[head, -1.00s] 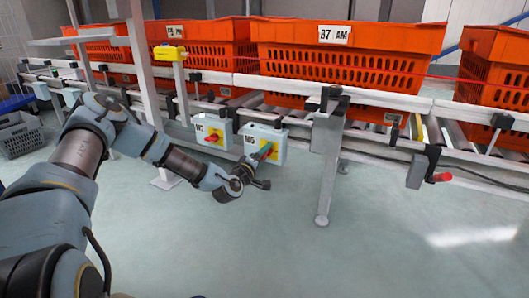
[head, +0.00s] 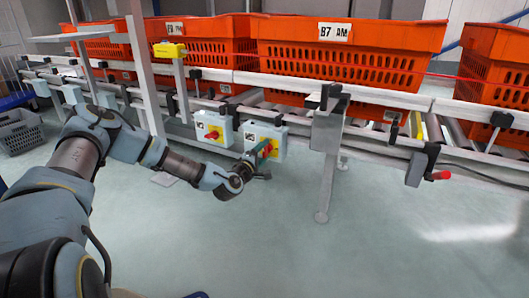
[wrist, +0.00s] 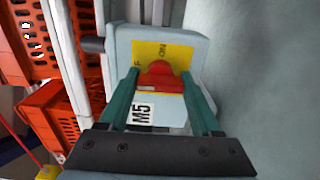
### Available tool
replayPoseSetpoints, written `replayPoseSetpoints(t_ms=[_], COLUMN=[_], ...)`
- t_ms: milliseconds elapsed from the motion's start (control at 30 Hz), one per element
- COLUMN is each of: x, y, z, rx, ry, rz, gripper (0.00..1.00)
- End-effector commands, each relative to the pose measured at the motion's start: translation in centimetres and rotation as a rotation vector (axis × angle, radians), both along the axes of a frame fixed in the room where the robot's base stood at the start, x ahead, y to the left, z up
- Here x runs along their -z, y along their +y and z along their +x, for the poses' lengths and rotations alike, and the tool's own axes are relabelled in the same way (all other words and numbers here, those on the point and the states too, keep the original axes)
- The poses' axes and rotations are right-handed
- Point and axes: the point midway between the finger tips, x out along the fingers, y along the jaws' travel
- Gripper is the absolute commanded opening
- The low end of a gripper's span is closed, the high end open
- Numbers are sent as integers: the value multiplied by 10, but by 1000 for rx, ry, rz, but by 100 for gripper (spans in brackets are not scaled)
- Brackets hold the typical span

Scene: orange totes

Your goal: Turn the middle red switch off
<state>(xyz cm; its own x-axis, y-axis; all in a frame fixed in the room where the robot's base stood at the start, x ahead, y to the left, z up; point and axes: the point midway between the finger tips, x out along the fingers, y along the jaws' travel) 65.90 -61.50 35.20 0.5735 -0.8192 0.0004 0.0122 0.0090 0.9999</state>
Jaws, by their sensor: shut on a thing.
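A pale grey switch box (head: 278,133) with a yellow plate hangs under the conveyor rail in the head view. In the wrist view the box (wrist: 190,50) bears the label M5, and its yellow plate (wrist: 150,52) reads ON. The red switch (wrist: 160,77) on the plate sits between the two teal fingers of my gripper (wrist: 162,98). My gripper (head: 264,150) is shut on the switch. In the head view the fingers and wrist cover much of this switch. I cannot tell exactly which way it points.
Another switch box (head: 213,127) with a red switch hangs to the left. A yellow box (head: 169,50) stands on a post further left. Orange totes (head: 345,62) line the conveyor. A support leg (head: 327,175) stands right of my gripper. The floor in front is clear.

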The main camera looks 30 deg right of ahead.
Motion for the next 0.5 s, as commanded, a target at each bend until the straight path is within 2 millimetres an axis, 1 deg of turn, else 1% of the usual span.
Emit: replayPoseSetpoints(t_ms=[167,200,433,467,500], x=[1,1,0,0,0], y=[1,1,0,0,0], z=[0,0,0,0,0], rx=[-2,-2,-1,-1,-1], ry=[2,2,1,1,1], rz=[0,0,0,0,0], gripper=[9,66,92,95,95])
